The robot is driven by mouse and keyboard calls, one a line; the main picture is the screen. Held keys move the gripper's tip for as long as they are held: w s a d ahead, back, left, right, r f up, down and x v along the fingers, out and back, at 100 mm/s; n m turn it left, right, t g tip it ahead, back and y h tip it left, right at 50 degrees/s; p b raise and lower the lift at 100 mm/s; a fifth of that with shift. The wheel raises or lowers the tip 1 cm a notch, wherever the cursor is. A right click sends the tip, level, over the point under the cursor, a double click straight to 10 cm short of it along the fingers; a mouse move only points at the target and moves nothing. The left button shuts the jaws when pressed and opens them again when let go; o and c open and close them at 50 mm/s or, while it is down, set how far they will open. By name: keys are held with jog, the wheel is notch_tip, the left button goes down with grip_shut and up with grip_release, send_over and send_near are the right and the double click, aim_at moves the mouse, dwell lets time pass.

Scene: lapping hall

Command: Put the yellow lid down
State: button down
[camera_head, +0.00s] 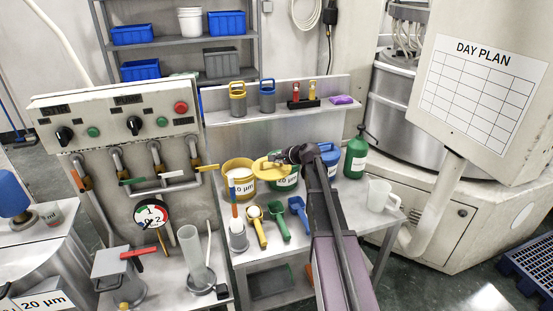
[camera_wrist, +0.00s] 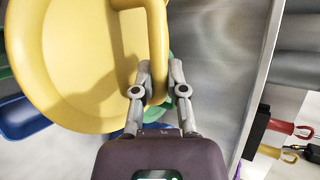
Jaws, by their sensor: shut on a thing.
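The yellow lid (camera_head: 266,170) is up in the air at the rim of the yellow tub (camera_head: 237,188), overlapping the middle tub with the green band (camera_head: 286,183) in the head view. In the wrist view the lid (camera_wrist: 70,62) fills the upper left, with its bar handle (camera_wrist: 157,35) at its right side. My gripper (camera_head: 281,157) is shut on that handle; its fingers (camera_wrist: 160,82) show on both sides of the handle in the wrist view. The yellow tub is open and holds pale material. Whether the lid touches a tub I cannot tell.
A blue-lidded tub (camera_head: 330,155) and a green bottle (camera_head: 356,156) stand to the right. Yellow, green and blue scoops (camera_head: 278,220) lie in front. A white jug (camera_head: 380,195) stands at the bench's right end. A shelf (camera_head: 290,106) with canisters is behind. Bare bench (camera_head: 345,203) shows before the jug.

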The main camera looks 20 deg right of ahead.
dwell(0.3)
jog(key=s+d+f+b, duration=0.4)
jog(key=s+d, duration=0.2)
jog(key=s, duration=0.3)
jog(key=s+d+f+b, duration=0.4)
jog(key=s+d, duration=0.1)
jog(key=s, duration=0.4)
jog(key=s+d+f+b, duration=0.4)
jog(key=s+d, duration=0.2)
jog(key=s, duration=0.4)
jog(key=shift+d, duration=0.3)
jog(key=w+d, duration=0.2)
jog(key=w, duration=0.2)
jog(key=w+d+f, duration=0.1)
jog(key=w+d, duration=0.1)
jog(key=w, duration=0.2)
jog(key=w+d+b, duration=0.1)
jog(key=w+d, duration=0.1)
jog(key=w, duration=0.3)
jog(key=shift+w+d+f, duration=0.1)
jog(key=shift+d+f, duration=0.05)
jog(key=shift+d, duration=0.15)
jog(key=shift+w, duration=0.1)
